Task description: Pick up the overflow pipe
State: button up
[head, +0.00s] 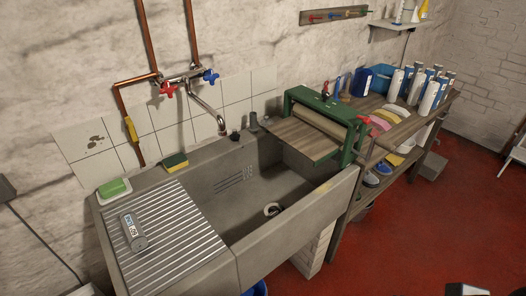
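A short, dark grey upright tube (253,122), which looks like the overflow pipe, stands on the back rim of the stone sink (300,222), right of the tap. A smaller dark piece (235,135) sits on the rim to its left. My gripper cannot be made out; only a small black and white piece shows at the bottom right edge, perhaps part of my arm.
Green soap (114,187) and a sponge (176,162) sit on the rim. The tap spout (207,108) overhangs the basin. A green-framed roller press (325,125) and crowded shelf stand right. Red floor is open in front.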

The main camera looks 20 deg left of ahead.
aim_at(253, 128)
jog(key=i+j+u, duration=0.15)
jog(key=i+u, duration=0.15)
jog(key=i, duration=1.1)
jog(key=u, duration=2.15)
